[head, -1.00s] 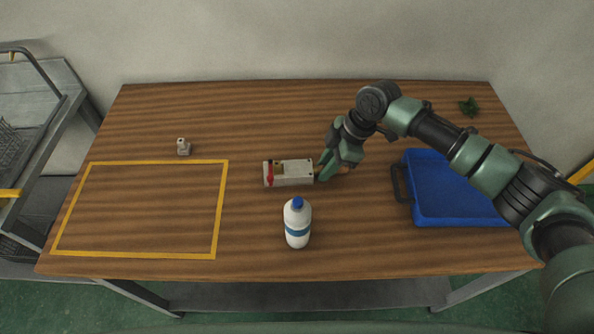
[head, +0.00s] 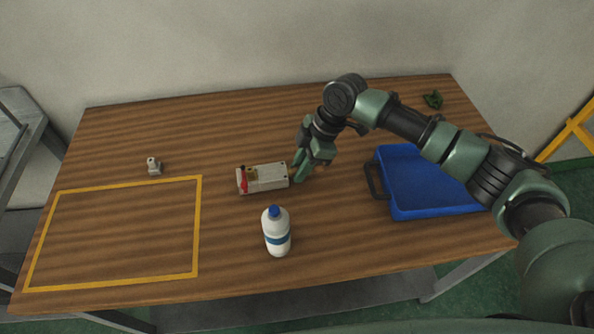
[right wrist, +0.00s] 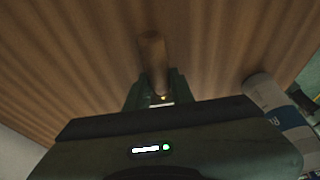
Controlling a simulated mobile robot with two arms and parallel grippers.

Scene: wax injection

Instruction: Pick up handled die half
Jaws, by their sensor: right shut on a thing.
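The die (head: 265,177) is a pale grey metal block lying on the wooden table at its middle, with a red clamp-like part (head: 243,180) and a small brass part at its left end. A round wooden handle (right wrist: 152,48) shows in the right wrist view, standing out beyond my fingers. In the head view a bit of it shows right of my gripper. My right gripper (head: 302,168) is shut on the handle just right of the block. The join of handle and block is hidden, and I cannot tell the die halves apart. My left gripper is not in view.
A white bottle with a blue cap (head: 277,235) stands in front of the die. A blue tray (head: 374,180) sits at the right. A small grey part (head: 154,166) lies behind the yellow-outlined area (head: 199,230) at the left, which is empty. A green object (head: 433,99) lies at the back right.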

